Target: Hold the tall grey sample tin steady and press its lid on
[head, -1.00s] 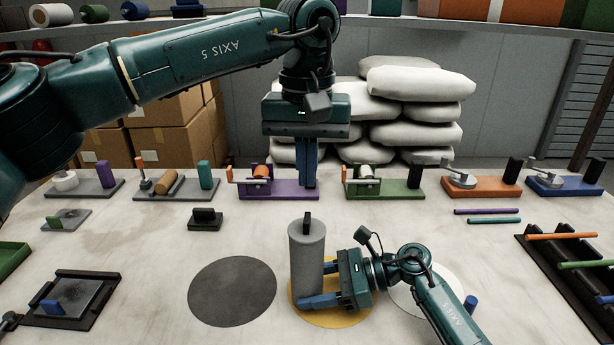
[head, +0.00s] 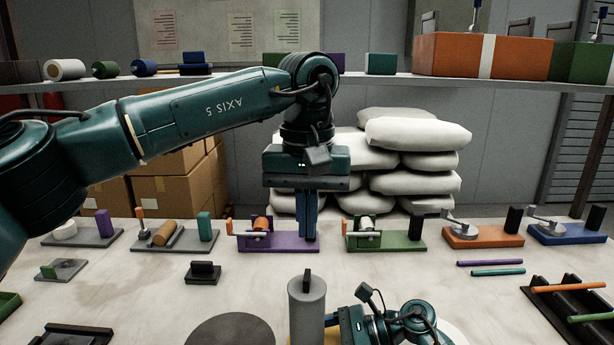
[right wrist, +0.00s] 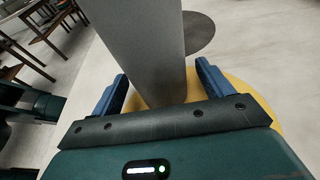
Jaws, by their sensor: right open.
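The tall grey sample tin (head: 308,315) stands upright at the bottom middle of the head view, its lower part cut off. A grey top with a black knob (head: 307,281) sits on it; I cannot tell how far the lid is seated. My right gripper (right wrist: 162,72) is open, with one blue finger on each side of the tin (right wrist: 145,50) and gaps visible beside it in the right wrist view. My left gripper (head: 309,238) points down, fingers together and empty, above and behind the tin in the head view.
Along the bench's back stand a purple fixture (head: 285,243), a green fixture (head: 393,243), an orange one (head: 483,238) and a blue one (head: 567,233). A small black block (head: 203,273) lies left of the tin. A dark round mat (head: 230,332) and a yellow mat (right wrist: 240,90) lie near the tin.

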